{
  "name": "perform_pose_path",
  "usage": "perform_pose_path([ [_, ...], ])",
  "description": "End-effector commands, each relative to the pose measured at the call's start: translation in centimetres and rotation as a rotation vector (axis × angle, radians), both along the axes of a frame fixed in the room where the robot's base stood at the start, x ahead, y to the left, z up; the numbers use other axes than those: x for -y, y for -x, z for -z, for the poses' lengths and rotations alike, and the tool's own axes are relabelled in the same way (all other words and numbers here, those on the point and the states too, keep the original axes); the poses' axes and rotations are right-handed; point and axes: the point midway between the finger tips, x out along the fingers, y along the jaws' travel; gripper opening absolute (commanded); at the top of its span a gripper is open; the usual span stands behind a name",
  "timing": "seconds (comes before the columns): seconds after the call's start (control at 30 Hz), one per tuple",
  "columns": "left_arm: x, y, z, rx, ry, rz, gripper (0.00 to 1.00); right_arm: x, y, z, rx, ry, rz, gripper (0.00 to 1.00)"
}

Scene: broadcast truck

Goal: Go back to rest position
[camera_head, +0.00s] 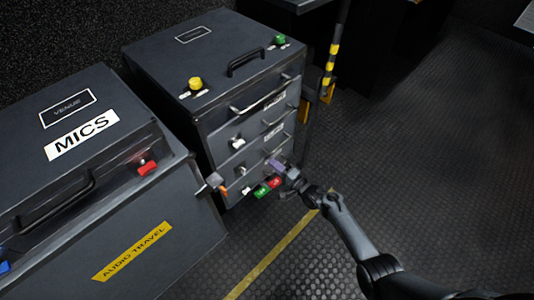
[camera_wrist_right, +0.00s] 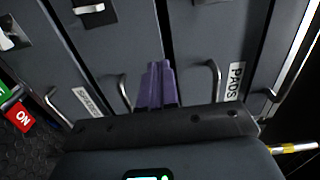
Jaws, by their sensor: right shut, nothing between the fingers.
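My right arm comes in from the lower right in the head view. My right gripper (camera_head: 277,165) is in front of the lower drawers of a dark grey drawer cabinet (camera_head: 222,130). In the right wrist view its purple fingers (camera_wrist_right: 157,84) are together, with nothing seen between them. They point at the drawer fronts, between two bar handles; I cannot tell whether they touch the front. My left gripper is not in view.
A red ON switch (camera_wrist_right: 18,117) and a green one (camera_head: 261,191) are low beside the gripper. A grey MICS case (camera_head: 80,125) stands at left. A yellow-black striped post (camera_head: 331,65) rises right of the cabinet. Floor (camera_head: 430,150) at right is clear.

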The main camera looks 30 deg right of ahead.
Motion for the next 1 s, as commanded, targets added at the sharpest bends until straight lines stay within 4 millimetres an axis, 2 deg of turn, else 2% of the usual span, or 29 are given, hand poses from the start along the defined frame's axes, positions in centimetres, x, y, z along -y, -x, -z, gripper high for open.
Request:
perform_pose_path([
  [0.03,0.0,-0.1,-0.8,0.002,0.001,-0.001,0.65,0.2,0.8,-0.2,-0.003,0.001,0.001,0.00],
  [0.33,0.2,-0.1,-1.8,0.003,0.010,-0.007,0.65,0.8,3.0,0.1,-0.006,0.000,0.000,0.00],
  [0.43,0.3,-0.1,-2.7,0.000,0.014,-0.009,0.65,0.8,4.4,0.6,-0.031,-0.001,0.000,0.00],
  [0.57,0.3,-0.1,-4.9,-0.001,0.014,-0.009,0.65,0.3,8.2,2.2,-0.103,0.000,-0.009,0.00],
  [0.63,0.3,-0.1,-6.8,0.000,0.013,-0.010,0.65,-0.6,10.9,2.0,-0.134,0.008,-0.028,0.00],
  [0.77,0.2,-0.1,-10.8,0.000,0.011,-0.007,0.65,-2.8,15.1,-1.5,-0.153,0.069,-0.076,0.00],
  [0.97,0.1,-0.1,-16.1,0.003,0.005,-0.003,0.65,-7.0,19.9,-7.8,-0.252,0.373,-0.166,0.00],
  [1.0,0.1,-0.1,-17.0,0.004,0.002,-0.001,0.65,-7.7,20.6,-9.4,-0.272,0.450,-0.182,0.00],
])
